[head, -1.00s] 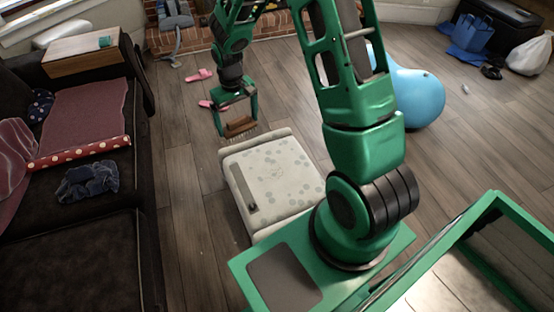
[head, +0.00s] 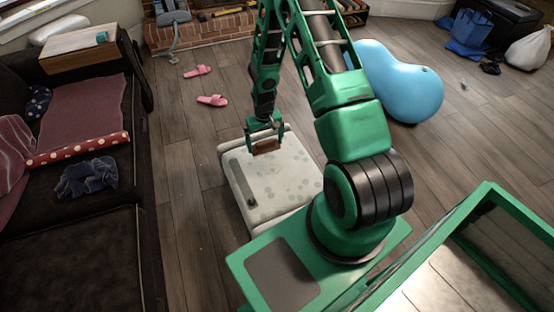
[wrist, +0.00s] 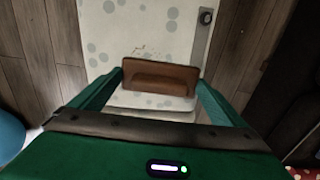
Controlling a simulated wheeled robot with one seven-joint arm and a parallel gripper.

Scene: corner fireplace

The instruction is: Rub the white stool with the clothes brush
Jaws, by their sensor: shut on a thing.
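The white stool (head: 285,180) stands on the floor in front of my base, its pale top marked with grey-green spots. A grey strip with a dark knob runs along its left side in the head view. My gripper (head: 264,143) is over the far part of the stool top, shut on the brown clothes brush (head: 265,147). In the wrist view the brush (wrist: 160,77) sits between the two green fingers, with the spotted stool top (wrist: 150,28) beyond and below it. The bristles are hidden, so I cannot tell whether they touch the top.
A dark sofa (head: 100,232) with cloths stands on the left. Pink slippers (head: 212,100) lie on the floor beyond the stool. Floor left of the stool is clear.

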